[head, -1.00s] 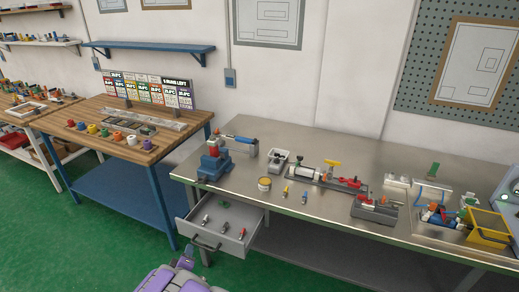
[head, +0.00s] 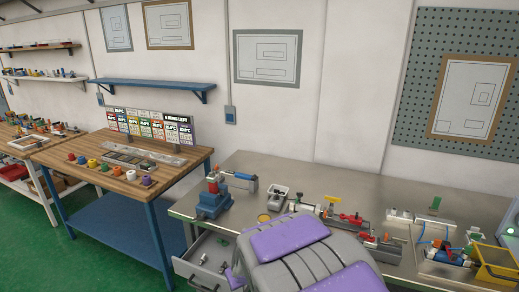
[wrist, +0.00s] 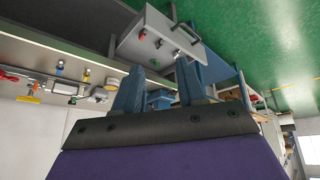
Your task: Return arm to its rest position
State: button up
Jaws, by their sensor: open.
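My arm, grey with purple panels, fills the lower middle of the head view in front of the steel bench (head: 350,182). It hides part of the bench top and part of the open drawer (head: 195,268). My gripper (wrist: 159,68) shows in the wrist view with its two blue-grey fingers spread apart and nothing between them. The wrist view is upside down. There the grey drawer (wrist: 150,22) appears beyond the fingers, with small items inside it.
A blue and red device (head: 213,200) stands at the bench's left end. A yellow bin (head: 494,268) is at the right. A wooden table (head: 100,150) with coloured knobs stands to the left. A blue shelf (head: 150,86) is on the wall. Green floor is clear at lower left.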

jog(key=s+d+r+m+g, duration=0.2)
jog(key=s+d, duration=0.4)
jog(key=s, duration=0.5)
jog(key=s+d+r+m+g+h, duration=0.1)
jog(key=s+d, duration=0.5)
jog(key=s, duration=0.6)
jog(key=s+d+r+m+g+h, duration=0.1)
jog(key=s+d+r+m+g, duration=0.1)
jog(key=s+d+r+g, duration=0.2)
jog(key=s+d+r, duration=0.1)
jog(key=s+d, duration=0.2)
jog(key=s, duration=0.4)
jog(key=shift+s+r+m, duration=0.15)
jog(key=shift+s+m, duration=0.25)
